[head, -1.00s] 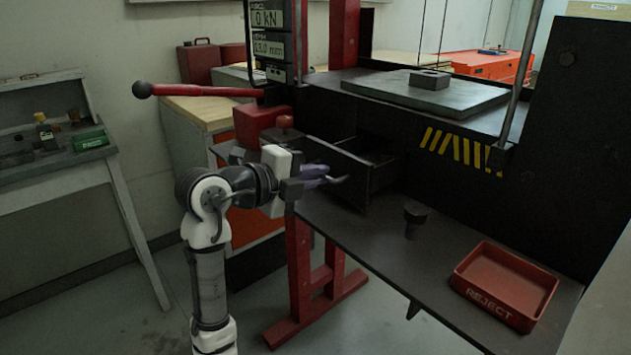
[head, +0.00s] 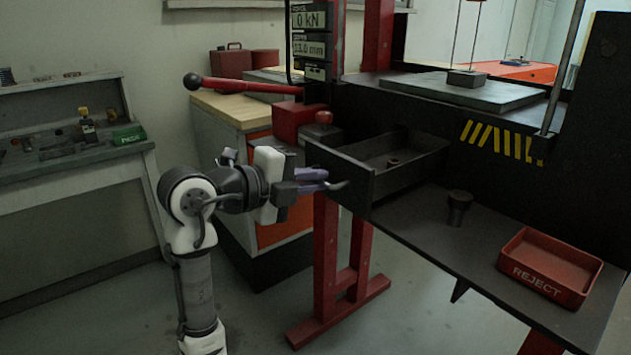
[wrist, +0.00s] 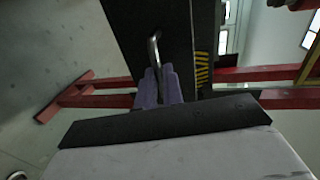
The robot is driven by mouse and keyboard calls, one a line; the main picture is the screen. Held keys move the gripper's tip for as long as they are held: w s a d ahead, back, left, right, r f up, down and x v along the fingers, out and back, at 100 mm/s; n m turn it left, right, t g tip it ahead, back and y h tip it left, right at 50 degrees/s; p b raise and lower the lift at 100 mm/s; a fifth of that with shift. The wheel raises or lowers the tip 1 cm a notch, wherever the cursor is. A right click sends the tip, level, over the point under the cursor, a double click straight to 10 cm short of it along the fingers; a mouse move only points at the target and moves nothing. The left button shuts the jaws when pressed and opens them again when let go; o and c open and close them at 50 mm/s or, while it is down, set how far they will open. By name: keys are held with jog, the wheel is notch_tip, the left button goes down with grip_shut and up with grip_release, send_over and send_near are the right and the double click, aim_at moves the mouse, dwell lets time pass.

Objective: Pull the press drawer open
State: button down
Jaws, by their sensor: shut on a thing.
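The press drawer (head: 385,172) is a dark open-topped box that stands well out of the black press body, with a small brown ring-like part (head: 393,161) inside. Its front panel faces my arm. My gripper (head: 322,181) is at that front, with its purple fingers shut on the drawer's curved metal handle (head: 340,185). In the wrist view the handle (wrist: 154,48) rises from between the purple fingers (wrist: 158,88) against the dark drawer front (wrist: 150,20). The fingers hide part of the handle.
A dark shelf (head: 425,215) below the drawer carries a small black cup-shaped part (head: 459,205) and a red REJECT tray (head: 550,265). A red lever with a black knob (head: 240,87) is above my arm. Red press legs (head: 330,260) stand below. A side bench (head: 70,180) is at left.

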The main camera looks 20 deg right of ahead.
dwell(0.3)
jog(key=c, duration=1.5)
grip_release()
jog(key=shift+c, duration=0.2)
jog(key=b+v, duration=0.1)
jog(key=v, duration=1.3)
jog(key=shift+b, duration=0.35)
jog(key=shift+w, duration=0.1)
